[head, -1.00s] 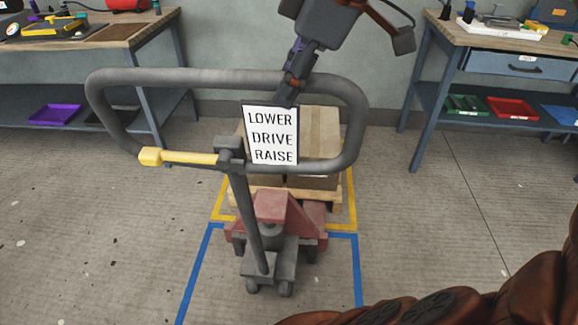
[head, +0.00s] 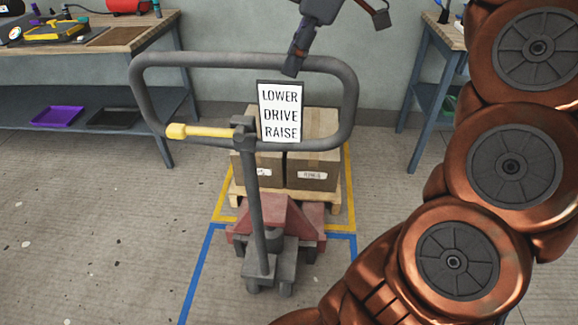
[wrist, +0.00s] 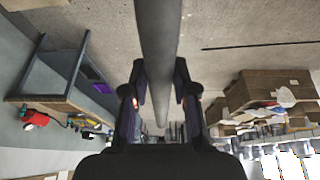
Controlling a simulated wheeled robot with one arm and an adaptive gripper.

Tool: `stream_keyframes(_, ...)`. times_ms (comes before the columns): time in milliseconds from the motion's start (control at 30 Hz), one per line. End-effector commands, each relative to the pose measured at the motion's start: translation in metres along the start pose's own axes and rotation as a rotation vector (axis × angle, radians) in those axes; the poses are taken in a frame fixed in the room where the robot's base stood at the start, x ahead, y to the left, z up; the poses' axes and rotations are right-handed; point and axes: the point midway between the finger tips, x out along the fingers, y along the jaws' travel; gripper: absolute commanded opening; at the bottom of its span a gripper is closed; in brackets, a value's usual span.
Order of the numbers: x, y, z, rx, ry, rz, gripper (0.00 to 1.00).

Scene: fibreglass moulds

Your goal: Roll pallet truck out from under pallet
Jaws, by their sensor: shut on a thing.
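The pallet truck (head: 275,217) has a red body, small dark wheels and a grey loop handle (head: 200,61) on a tall bar. A yellow lever (head: 205,132) sticks out left from the handle's hub, beside a white sign (head: 281,112) reading LOWER, DRIVE, RAISE. The truck stands against the near side of the wooden pallet (head: 330,199); its forks are hidden. Cardboard boxes (head: 312,170) sit on the pallet. My gripper (head: 291,70) is shut on the handle's top bar. In the wrist view, the grey bar (wrist: 158,45) runs between the fingers.
Yellow floor tape (head: 350,185) frames the pallet, and blue tape (head: 205,259) marks a bay on the near side around the truck. A workbench (head: 85,50) stands at the left, another (head: 428,90) at the right. The floor left of the blue tape is clear.

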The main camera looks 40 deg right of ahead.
Motion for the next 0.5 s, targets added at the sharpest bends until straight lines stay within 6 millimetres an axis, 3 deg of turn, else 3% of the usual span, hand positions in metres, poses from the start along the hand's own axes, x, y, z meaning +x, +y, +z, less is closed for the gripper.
stream_keyframes(100, -0.013, 0.014, -0.007, -0.003, 0.014, 0.004, 0.0)
stream_keyframes(500, -0.023, 0.059, -0.011, 0.012, 0.015, -0.02, 0.0)
